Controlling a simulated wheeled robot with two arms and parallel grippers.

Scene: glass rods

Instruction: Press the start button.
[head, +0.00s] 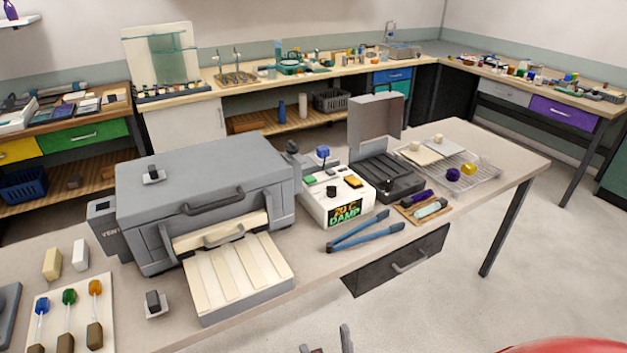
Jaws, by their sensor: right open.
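A white control box (337,198) stands on the table, right of a grey kiln-like machine (205,190). Its front display (345,213) shows lit text that seems to read "20 C DAMP". On its top are a green button (309,180), a black knob (331,191), an orange button (354,182) and a blue-topped part (323,153). I cannot read which is marked start. My right gripper (329,344) shows only by its fingertips at the bottom edge, open and empty, well apart from the box and in front of the table. My left gripper is out of view.
Blue tongs (358,232) lie in front of the control box. An open-lidded dark box (385,178) and a wire rack (470,180) stand to its right. A slatted tray (238,272) juts from the machine's front. The floor right of the table is clear.

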